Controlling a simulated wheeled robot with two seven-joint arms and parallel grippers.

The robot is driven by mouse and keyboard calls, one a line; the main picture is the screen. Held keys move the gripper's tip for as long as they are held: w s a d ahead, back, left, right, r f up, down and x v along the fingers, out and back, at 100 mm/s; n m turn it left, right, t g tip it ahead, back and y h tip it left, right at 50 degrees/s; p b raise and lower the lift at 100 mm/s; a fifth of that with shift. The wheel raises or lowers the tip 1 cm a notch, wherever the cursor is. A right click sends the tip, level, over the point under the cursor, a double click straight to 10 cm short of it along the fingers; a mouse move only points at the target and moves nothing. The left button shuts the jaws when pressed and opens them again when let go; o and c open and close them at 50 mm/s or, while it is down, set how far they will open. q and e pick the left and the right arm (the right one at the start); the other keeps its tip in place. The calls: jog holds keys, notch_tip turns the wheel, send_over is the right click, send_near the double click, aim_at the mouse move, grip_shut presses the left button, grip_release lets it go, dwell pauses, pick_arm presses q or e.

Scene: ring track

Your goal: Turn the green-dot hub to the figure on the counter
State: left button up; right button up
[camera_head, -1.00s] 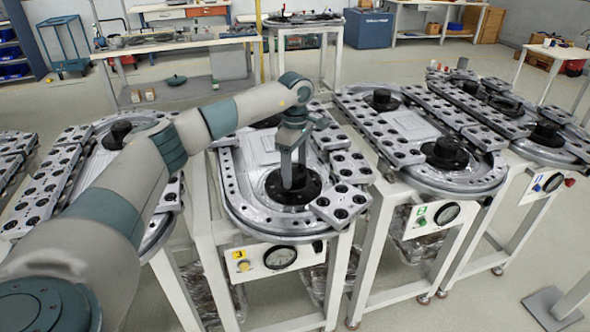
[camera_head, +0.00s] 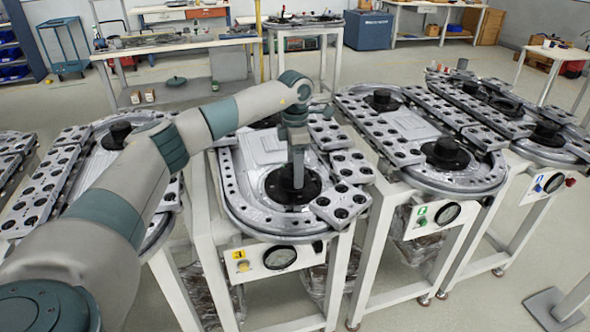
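My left gripper (camera_head: 298,165) points straight down onto the black round hub (camera_head: 280,187) at the near end of the middle track. Its fingers are edge-on and overlap, so their gap and any grip on the hub's centre are hidden. This track's front panel has a yellow label and a round counter (camera_head: 280,257); its figure is too small to read. The track to the right has a green label (camera_head: 422,215), its own counter (camera_head: 448,213) and a black hub (camera_head: 444,153). I cannot make out a green dot on any hub. My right gripper is not in view.
Perforated grey blocks (camera_head: 345,205) line the tracks and stand close to my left gripper. Another track with a blue label (camera_head: 538,188) is at the right. A further track (camera_head: 95,160) lies partly behind my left arm. Open floor lies between the tracks and the back benches.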

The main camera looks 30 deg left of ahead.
pick_arm(q)
jog(key=n, duration=0.4)
jog(key=shift+w+a+r+n, duration=0.1)
jog(key=shift+n, duration=0.2)
jog(key=n, duration=0.3)
jog(key=shift+a, duration=0.1)
jog(key=shift+n, duration=1)
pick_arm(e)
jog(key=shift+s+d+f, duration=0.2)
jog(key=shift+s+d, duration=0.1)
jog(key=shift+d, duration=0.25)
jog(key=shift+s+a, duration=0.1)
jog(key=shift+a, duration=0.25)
pick_arm(q)
jog(key=o, duration=1)
jog(key=shift+o, duration=0.2)
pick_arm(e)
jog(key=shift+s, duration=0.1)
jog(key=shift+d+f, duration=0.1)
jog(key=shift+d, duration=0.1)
